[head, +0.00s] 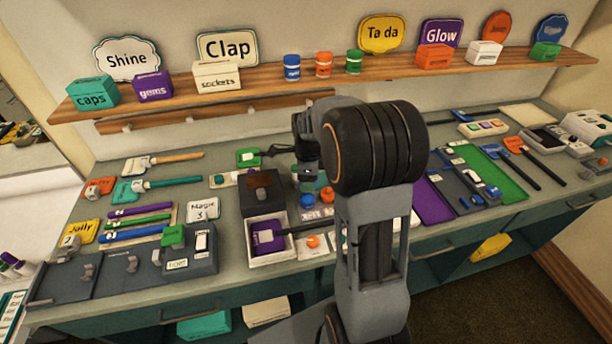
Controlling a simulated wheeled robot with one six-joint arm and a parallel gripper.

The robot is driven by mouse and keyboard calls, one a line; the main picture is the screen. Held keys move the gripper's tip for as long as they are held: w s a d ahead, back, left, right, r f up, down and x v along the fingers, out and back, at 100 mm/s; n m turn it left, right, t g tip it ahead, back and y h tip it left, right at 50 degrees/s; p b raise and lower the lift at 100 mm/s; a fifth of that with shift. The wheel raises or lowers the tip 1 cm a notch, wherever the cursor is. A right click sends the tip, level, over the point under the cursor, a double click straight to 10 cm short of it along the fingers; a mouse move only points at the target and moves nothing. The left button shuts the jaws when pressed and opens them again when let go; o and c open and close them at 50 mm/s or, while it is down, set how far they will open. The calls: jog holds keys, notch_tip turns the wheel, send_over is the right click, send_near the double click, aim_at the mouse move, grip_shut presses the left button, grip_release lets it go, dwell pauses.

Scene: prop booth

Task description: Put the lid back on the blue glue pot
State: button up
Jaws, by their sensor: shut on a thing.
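My gripper (307,171) hangs over the middle of the counter, left of my bulky dark wrist. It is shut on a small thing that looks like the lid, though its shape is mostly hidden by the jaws. A small blue pot (307,201) stands on the counter just below my gripper, apart from it, beside a small orange one (327,195). My arm covers the counter to the right of these.
A brown-black box (263,183) and a white tray (272,258) with a purple item stand just left. Blue (292,67), orange (323,64) and green (354,61) pots stand on the wall shelf (270,83). Tools and brushes crowd the counter on both sides.

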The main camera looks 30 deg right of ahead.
aim_at(307, 199)
jog(key=shift+f+b, duration=1.95)
jog(key=shift+f, duration=0.9)
jog(key=shift+f, duration=0.1)
jog(key=shift+a, duration=0.1)
jog(key=o, duration=1)
jog(key=shift+o, duration=0.2)
jog(key=shift+o, duration=0.8)
